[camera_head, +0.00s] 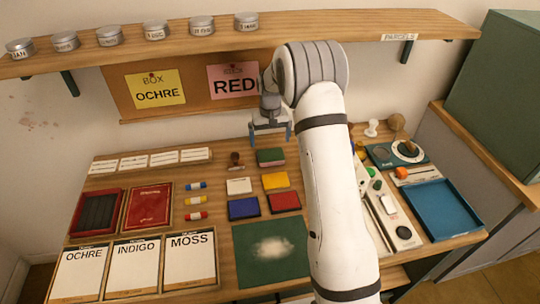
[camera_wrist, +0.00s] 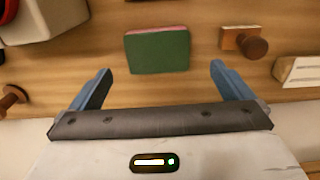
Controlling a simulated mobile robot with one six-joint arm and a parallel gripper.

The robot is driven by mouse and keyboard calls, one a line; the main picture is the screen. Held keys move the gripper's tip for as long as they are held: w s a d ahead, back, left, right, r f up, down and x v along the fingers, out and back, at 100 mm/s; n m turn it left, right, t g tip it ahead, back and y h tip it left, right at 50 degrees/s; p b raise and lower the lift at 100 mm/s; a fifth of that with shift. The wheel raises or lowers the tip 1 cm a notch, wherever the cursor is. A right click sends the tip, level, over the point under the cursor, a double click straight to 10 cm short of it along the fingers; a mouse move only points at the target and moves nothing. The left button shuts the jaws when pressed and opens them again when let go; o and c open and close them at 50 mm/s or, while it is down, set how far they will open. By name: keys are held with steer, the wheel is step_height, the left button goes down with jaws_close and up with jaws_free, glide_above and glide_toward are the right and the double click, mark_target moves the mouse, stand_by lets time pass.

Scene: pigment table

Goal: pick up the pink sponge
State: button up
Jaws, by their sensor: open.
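A green block (camera_head: 270,157) lies on the table just in front of my gripper. In the wrist view the green block (camera_wrist: 158,52) has a thin pink strip (camera_wrist: 156,29) along its far edge, which may be the pink sponge mostly covered by green; I cannot tell. No other pink sponge shows clearly. My gripper (camera_head: 270,137) is open and empty, above the table and behind the block in the head view. In the wrist view my gripper's fingers (camera_wrist: 161,70) are spread wider than the block, which lies beyond the tips between their lines.
A wooden stamp (camera_head: 236,160) stands close beside the block; it also shows in the wrist view (camera_wrist: 243,42). White (camera_head: 239,186), yellow (camera_head: 276,180), blue (camera_head: 243,208) and red (camera_head: 284,201) squares lie nearby. A shelf with tins (camera_head: 155,31) overhangs behind. A blue tray (camera_head: 441,209) lies at right.

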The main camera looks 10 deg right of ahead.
mark_target(271, 154)
steer(key=f, duration=0.2)
steer(key=f+p, duration=0.1)
steer(key=f, duration=0.2)
steer(key=f+p, duration=0.1)
steer(key=f, duration=0.2)
steer(key=shift+w+d+f, duration=0.2)
steer(key=shift+w, duration=0.15)
steer(key=shift+c, duration=0.4)
steer(key=c, duration=0.7)
